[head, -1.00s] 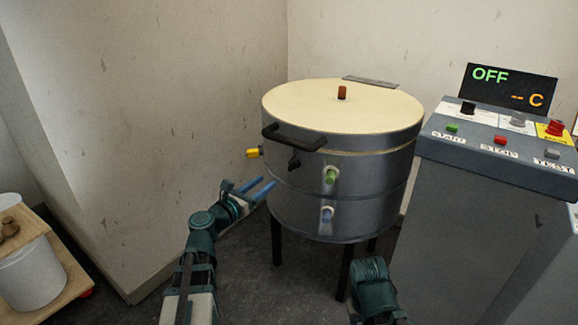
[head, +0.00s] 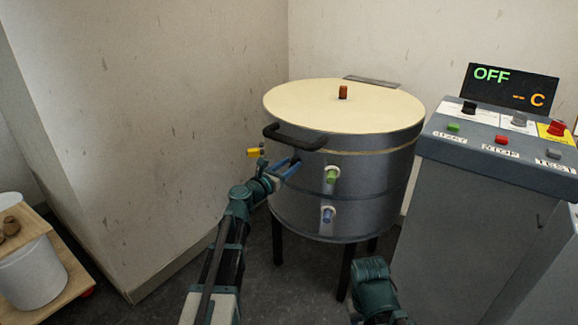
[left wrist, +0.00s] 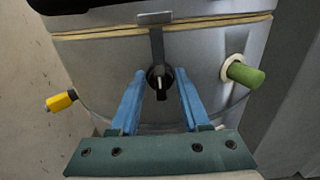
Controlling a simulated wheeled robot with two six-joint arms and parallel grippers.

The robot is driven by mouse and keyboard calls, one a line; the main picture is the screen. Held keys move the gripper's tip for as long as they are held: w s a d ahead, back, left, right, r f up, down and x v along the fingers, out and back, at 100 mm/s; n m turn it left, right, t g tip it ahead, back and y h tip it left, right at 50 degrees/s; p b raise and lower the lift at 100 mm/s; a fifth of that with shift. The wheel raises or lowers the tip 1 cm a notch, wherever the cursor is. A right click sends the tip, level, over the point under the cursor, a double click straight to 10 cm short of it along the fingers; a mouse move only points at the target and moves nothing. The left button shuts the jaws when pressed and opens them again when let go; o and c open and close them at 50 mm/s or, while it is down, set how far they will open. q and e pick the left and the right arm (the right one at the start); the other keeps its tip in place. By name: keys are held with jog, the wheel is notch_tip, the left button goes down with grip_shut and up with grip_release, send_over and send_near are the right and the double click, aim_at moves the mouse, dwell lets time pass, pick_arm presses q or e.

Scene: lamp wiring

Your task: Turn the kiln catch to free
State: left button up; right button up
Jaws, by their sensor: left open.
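The kiln (head: 355,190) is a round grey drum with a cream lid and a black lid handle (head: 292,138) at its front. The catch is a black knob with a pale pointer line (left wrist: 159,79), below a dark metal strap in the left wrist view. The line runs roughly up and down. My left gripper (head: 288,167) is open, its two blue fingers either side of the knob (left wrist: 158,85). I cannot tell whether they touch it. In the head view the gripper hides most of the knob. My right arm shows at the bottom, but its jaws are not in view.
A green plug (head: 331,175) and a blue plug (head: 327,214) stick out right of the catch, a yellow one (head: 255,152) to its left. A control panel (head: 500,135) stands at the right, its display reading OFF. A wall is close on the left.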

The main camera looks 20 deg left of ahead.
pick_arm(q)
jog(key=shift+c, duration=0.3)
grip_shut()
jog(key=m, duration=0.5)
jog(key=shift+s+d, duration=0.1)
jog(key=shift+d, duration=0.15)
jog(key=shift+s+d+f+m+b, duration=0.1)
jog(key=shift+f+m+b, duration=0.1)
jog(key=shift+m, duration=1.95)
jog(key=shift+d+f+m+b, duration=0.1)
jog(key=shift+f+m+b, duration=0.05)
jog(key=shift+m, duration=1.95)
jog(key=shift+s+d+f+m+b, duration=0.1)
jog(key=shift+f+m+b, duration=0.1)
jog(key=shift+m, duration=1.95)
